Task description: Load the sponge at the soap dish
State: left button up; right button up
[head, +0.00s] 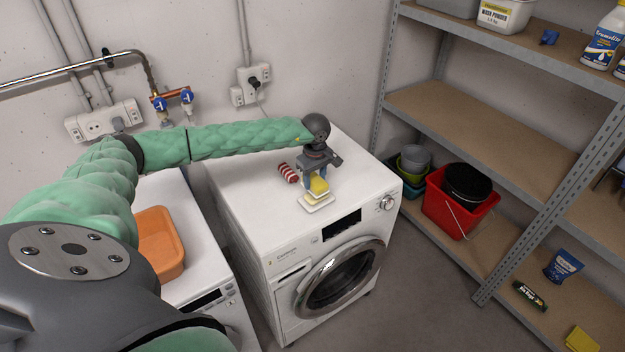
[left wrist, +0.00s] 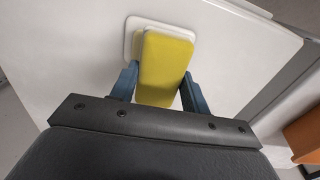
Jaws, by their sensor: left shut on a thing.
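A yellow sponge (head: 319,186) is between the fingers of my left gripper (head: 316,182), above the right-hand washing machine's top. The sponge fills the gap between the two blue fingers in the left wrist view (left wrist: 166,62), and the left gripper (left wrist: 158,92) is shut on it. A white soap dish (head: 317,203) lies on the machine top right below the sponge; its edge shows behind the sponge in the left wrist view (left wrist: 130,40). I cannot tell whether the sponge touches the dish. My right gripper is not in view.
A red-and-white striped item (head: 288,173) lies on the right washing machine (head: 245,200), left of the dish. An orange tub (head: 160,243) stands on the left machine. A metal shelf (head: 455,110) with a red bucket (head: 448,208) stands at the right.

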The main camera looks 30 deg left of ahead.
aim_at(315, 179)
pick_arm(q)
jog(key=shift+r, duration=1.4)
jog(key=shift+r+p, duration=0.1)
jog(key=shift+p, duration=0.2)
